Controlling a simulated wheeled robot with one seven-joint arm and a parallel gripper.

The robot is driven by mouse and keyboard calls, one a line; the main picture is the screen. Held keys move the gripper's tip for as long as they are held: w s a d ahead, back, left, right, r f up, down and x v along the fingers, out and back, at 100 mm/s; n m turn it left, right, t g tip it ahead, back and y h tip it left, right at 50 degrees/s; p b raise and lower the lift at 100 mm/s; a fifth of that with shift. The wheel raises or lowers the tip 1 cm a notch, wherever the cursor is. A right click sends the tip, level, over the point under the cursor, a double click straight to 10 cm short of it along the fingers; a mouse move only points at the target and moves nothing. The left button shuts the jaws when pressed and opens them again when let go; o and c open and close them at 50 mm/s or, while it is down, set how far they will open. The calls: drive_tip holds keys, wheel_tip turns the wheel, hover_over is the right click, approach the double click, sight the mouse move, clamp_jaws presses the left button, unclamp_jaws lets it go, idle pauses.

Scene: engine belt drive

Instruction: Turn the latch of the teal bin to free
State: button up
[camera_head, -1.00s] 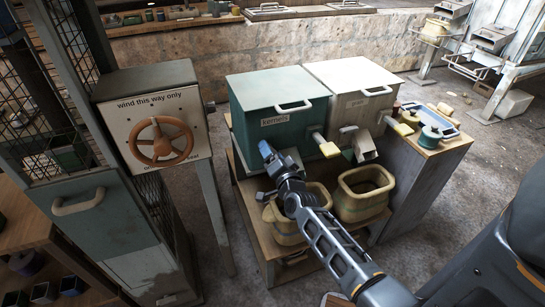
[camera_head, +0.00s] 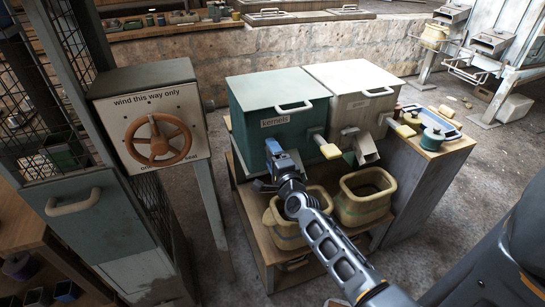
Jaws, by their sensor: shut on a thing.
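The teal bin (camera_head: 248,122) is labelled "kernels" and stands left of the cream bin (camera_head: 335,82). A lever with a pale yellow grip (camera_head: 329,149) sticks out from the right of its front. My gripper (camera_head: 272,150) is at the lower middle of the teal bin's front, with its blue fingers pointing up and away from me. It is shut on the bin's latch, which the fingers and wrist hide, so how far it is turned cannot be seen.
Two woven baskets (camera_head: 366,183) stand below on the wooden stand. The cream bin has a metal spout (camera_head: 364,149) and its own yellow-gripped lever (camera_head: 403,130). A panel with a brown handwheel (camera_head: 158,140) stands left. Spools lie on the right shelf.

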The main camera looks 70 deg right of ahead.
idle(0.4)
drive_tip(key=o, duration=1.1)
drive_tip(key=shift+c, duration=0.2)
drive_tip(key=v, duration=0.7)
drive_tip(key=shift+s+a+p, duration=0.25)
drive_tip(key=shift+s+p, duration=0.05)
drive_tip(key=shift+p, duration=0.1)
drive_tip(key=s+a+r+n+t+y+p, duration=0.1)
drive_tip(key=s+a+r+n+y, duration=0.3)
drive_tip(key=a+n, duration=0.5)
drive_tip(key=s+a+r+n+t+y+p, duration=0.1)
drive_tip(key=s+a+r+n+y, duration=0.4)
drive_tip(key=a, duration=0.8)
drive_tip(key=s+a+r+n+t+y+p, duration=0.1)
drive_tip(key=s+a+r+n+y+p, duration=0.2)
drive_tip(key=s+a+r+n, duration=0.4)
drive_tip(key=a+r+n+y, duration=0.1)
drive_tip(key=a+r+n, duration=0.2)
drive_tip(key=n, duration=0.4)
drive_tip(key=shift+s+a+y+p, duration=0.3)
drive_tip(key=shift+s+a+y, duration=0.1)
drive_tip(key=shift+a, duration=0.3)
